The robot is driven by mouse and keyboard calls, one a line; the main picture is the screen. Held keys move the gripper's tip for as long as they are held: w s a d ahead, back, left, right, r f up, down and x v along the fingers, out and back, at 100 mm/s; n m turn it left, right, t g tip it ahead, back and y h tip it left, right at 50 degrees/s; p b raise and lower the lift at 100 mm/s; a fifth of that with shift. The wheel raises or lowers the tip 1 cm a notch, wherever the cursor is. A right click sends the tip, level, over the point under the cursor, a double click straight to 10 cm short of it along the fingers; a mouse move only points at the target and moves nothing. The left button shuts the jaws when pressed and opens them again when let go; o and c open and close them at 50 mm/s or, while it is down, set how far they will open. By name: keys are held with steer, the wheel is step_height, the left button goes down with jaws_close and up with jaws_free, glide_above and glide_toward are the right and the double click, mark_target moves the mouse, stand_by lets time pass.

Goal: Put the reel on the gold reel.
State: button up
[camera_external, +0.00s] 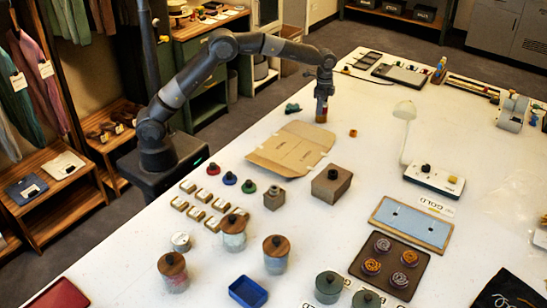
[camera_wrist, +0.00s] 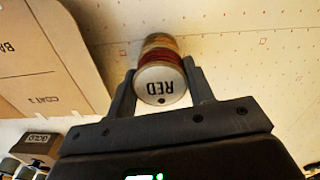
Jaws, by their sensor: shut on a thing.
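My gripper (camera_external: 322,108) points down over the far left part of the white table. In the wrist view its fingers (camera_wrist: 161,88) are shut on the sides of a reel (camera_wrist: 162,85). The reel's pale end cap reads RED and faces the camera, with a dark red band behind it. Tan and yellowish bands show beyond the red; I cannot tell whether they belong to a second reel under it. In the external view the reddish reel (camera_external: 321,117) shows small below the fingers. A small orange-gold piece (camera_external: 353,133) lies to the right; I cannot tell if it is a reel.
A flattened cardboard sheet (camera_external: 292,148) lies in front of my gripper and shows at left in the wrist view. A white lamp (camera_external: 405,112) stands to the right. A blue mat (camera_external: 411,222) lies near a GOLD card (camera_external: 437,205).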

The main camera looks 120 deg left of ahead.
steer(key=shift+f, duration=0.1)
steer(key=o, duration=1)
step_height(320, 180, up, 12)
steer(key=shift+r, duration=0.15)
